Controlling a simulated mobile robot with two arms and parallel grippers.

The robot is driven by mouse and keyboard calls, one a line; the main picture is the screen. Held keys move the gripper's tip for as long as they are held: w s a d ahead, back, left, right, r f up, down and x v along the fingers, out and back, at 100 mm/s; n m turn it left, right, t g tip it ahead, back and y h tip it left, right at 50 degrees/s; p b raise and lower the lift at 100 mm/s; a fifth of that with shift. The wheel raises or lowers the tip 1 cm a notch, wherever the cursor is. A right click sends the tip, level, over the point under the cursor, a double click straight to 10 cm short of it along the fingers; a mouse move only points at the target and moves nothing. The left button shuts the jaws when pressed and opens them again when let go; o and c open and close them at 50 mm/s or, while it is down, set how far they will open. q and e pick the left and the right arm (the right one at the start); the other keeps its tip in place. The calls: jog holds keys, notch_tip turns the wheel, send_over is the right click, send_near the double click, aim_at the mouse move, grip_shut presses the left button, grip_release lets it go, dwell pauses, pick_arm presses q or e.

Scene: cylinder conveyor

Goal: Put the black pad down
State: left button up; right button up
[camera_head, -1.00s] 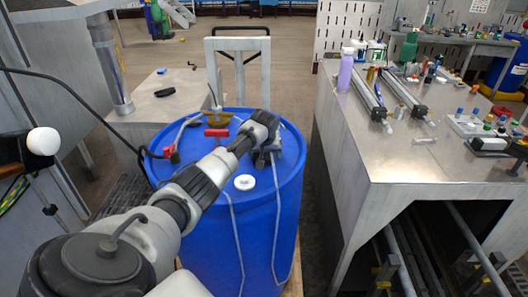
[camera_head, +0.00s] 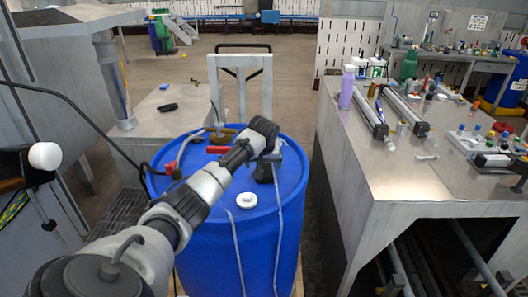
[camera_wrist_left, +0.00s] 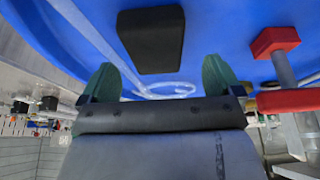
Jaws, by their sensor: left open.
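The black pad (camera_wrist_left: 151,38) lies on the top of the blue drum (camera_wrist_left: 225,25). In the head view the dark pad (camera_head: 263,173) shows just below my left gripper (camera_head: 269,158), which points down over the drum's right part. In the left wrist view my left gripper (camera_wrist_left: 158,82) is open, with its two green fingertips spread apart. The pad lies beyond the fingertips and is not held. My right gripper is not in view.
A white cap (camera_head: 246,200) and red valve handles (camera_head: 219,150) sit on the drum (camera_head: 215,245). A red-ended fitting (camera_wrist_left: 283,72) is near the right fingertip. A metal workbench (camera_head: 385,175) with a purple bottle (camera_head: 347,87) stands at right.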

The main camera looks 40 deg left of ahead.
pick_arm(q)
jog(key=b+v, duration=0.1)
jog(key=v, duration=0.7)
jog(key=shift+d, duration=0.25)
